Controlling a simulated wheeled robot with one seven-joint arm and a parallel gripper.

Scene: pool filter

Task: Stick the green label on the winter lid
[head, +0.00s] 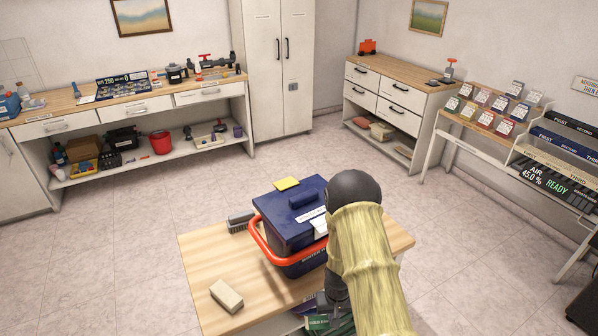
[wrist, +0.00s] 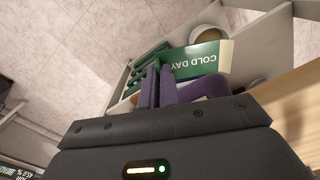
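The winter lid (head: 292,203) is dark blue with a raised grip. It sits on a dark blue tub (head: 300,262) with an orange-red handle on the wooden cart top. A white strip shows on the lid, and my arm hides part of it. The green label (wrist: 198,60) reads COLD DAY, upside down in the wrist view, with a pale border. My gripper (wrist: 160,72) has purple fingers close together beside the label's left end. They are low at the cart's near side in the head view. I cannot tell whether they grip the label.
A tan block (head: 226,296), a grey brush (head: 240,221) and a yellow pad (head: 286,183) are around or on the tub. The cart's wooden edge (wrist: 290,95) is close at the right in the wrist view. Benches line the walls, and the floor left of the cart is clear.

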